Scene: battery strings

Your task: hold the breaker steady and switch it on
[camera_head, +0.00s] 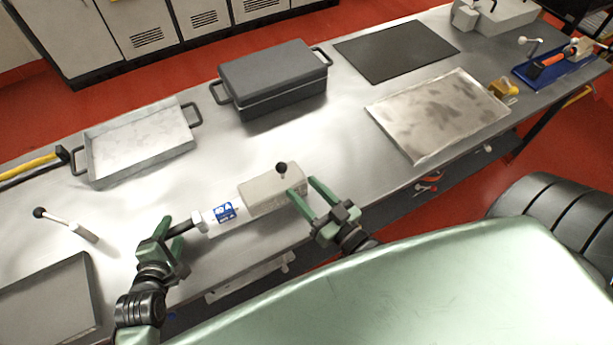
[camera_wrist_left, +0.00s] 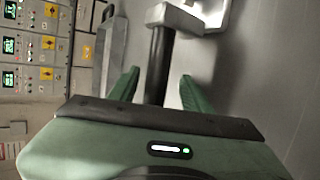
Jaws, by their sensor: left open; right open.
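The breaker, a grey box (camera_head: 262,197), lies on the metal table's front part with a black-knobbed lever (camera_head: 281,168) on top. To its left is a white piece with a blue label (camera_head: 225,213), then a black handle (camera_head: 187,226). My left gripper (camera_head: 182,225) is open around this handle; the left wrist view shows the black handle (camera_wrist_left: 158,70) between its apart fingers. My right gripper (camera_head: 309,194) is open at the box's right end, one finger overlapping that end in the head view. Whether that finger touches the box cannot be told.
A light tray (camera_head: 140,145) and a dark lidded box (camera_head: 272,80) stand behind. A black mat (camera_head: 395,50) and a stained metal plate (camera_head: 438,113) lie at right. A grey tray (camera_head: 45,305) and a knobbed lever (camera_head: 68,226) are at left. The table's front edge is close.

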